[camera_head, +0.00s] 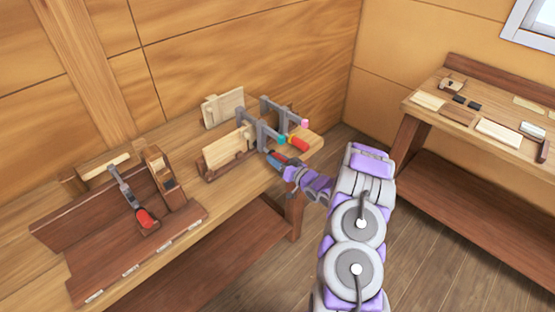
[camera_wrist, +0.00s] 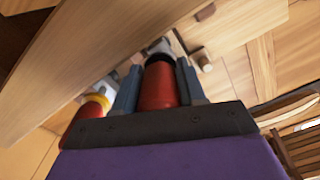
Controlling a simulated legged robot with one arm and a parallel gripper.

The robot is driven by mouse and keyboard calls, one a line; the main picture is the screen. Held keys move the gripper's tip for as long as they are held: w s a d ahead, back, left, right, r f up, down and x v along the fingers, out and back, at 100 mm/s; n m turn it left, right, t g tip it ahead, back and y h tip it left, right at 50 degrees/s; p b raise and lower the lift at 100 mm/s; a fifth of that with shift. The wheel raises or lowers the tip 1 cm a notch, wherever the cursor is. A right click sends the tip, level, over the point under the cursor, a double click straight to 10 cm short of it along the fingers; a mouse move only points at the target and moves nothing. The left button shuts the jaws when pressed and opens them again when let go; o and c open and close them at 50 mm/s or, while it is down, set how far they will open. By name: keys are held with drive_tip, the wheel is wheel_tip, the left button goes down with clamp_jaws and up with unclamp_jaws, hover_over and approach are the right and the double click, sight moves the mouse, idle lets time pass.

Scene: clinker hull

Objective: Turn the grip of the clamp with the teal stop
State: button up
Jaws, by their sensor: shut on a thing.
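The clamp with the teal stop (camera_head: 281,140) is a grey bar clamp at the right end of the long bench. My gripper (camera_head: 275,158) is at its lower end, just below the teal stop. In the wrist view, my gripper's two dark fingers (camera_wrist: 158,88) are shut on a red grip (camera_wrist: 160,87), one finger on each side. The teal stop does not show there. A second grey clamp with a pink stop (camera_head: 304,124) stands behind to the right, with its own red grip (camera_head: 300,145). A red grip with a yellow collar (camera_wrist: 90,107) lies left of my fingers.
Pale boards in wooden holders (camera_head: 227,150) stand left of the clamps. A dark rack with a red-handled tool (camera_head: 146,218) is farther left. A second bench (camera_head: 470,130) with blocks stands at right. Floor is open between the benches.

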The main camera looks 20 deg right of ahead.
drive_tip(key=n+p, duration=0.1)
drive_tip(key=n, duration=0.2)
drive_tip(key=shift+r, duration=0.1)
drive_tip(key=n, duration=0.4)
drive_tip(key=shift+p, duration=0.35)
drive_tip(key=n+b, duration=0.1)
drive_tip(key=n, duration=0.3)
drive_tip(key=shift+h, duration=0.3)
drive_tip(key=shift+n+b, duration=0.9)
drive_tip(key=shift+n, duration=0.6)
drive_tip(key=o, duration=1)
drive_tip(key=shift+w, duration=0.1)
drive_tip(key=shift+o, duration=0.2)
